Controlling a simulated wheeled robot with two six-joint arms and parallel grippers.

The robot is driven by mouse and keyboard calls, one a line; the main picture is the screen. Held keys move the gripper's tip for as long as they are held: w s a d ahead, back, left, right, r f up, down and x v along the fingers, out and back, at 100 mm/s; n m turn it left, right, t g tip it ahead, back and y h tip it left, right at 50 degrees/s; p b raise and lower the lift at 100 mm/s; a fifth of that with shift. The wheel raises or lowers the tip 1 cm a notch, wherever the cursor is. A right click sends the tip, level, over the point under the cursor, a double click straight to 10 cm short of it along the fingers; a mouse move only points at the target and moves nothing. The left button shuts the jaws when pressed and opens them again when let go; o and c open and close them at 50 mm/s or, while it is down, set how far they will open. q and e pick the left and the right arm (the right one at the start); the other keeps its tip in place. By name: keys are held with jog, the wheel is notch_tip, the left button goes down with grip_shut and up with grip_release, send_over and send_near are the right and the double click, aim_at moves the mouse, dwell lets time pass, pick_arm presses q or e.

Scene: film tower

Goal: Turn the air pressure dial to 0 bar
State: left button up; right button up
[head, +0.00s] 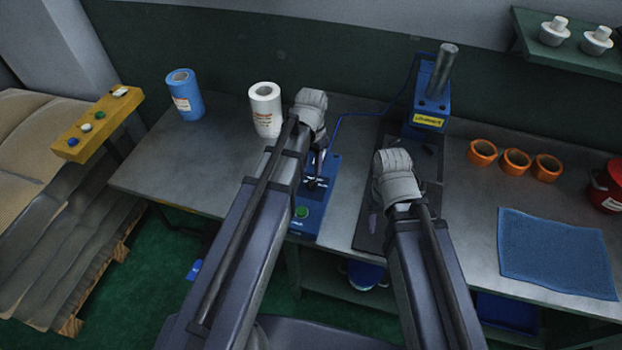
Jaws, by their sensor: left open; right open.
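A blue control box (323,217) stands on the bench in the middle. It has a green button (302,212) near its front and a small dark knob (315,184) with white markings behind it, which looks like the air pressure dial. The dial's setting is too small to read. My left gripper (319,163) is open, pointing down just above or behind the dark knob; its arm hides the left side of the box. I cannot tell whether the fingers touch the knob. My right gripper (376,222) is open and empty over the black plate (371,232), right of the box.
A blue press-like stand (424,105) with a metal cylinder rises behind. Blue (184,95) and white (264,108) rolls stand at the left. Orange rings (515,161), a blue mat (556,252) and a red container (606,187) are at the right. A yellow button bar (97,125) is far left.

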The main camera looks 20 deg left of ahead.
aim_at(311, 181)
pick_arm(q)
notch_tip(311, 181, down, 7)
jog(key=b, duration=0.6)
jog(key=shift+r, duration=0.2)
pick_arm(e)
notch_tip(311, 181, down, 7)
jog(key=shift+r, duration=0.2)
pick_arm(q)
jog(key=shift+r, duration=0.1)
jog(key=shift+c, duration=0.4)
pick_arm(e)
jog(key=shift+s, duration=0.1)
pick_arm(q)
grip_shut()
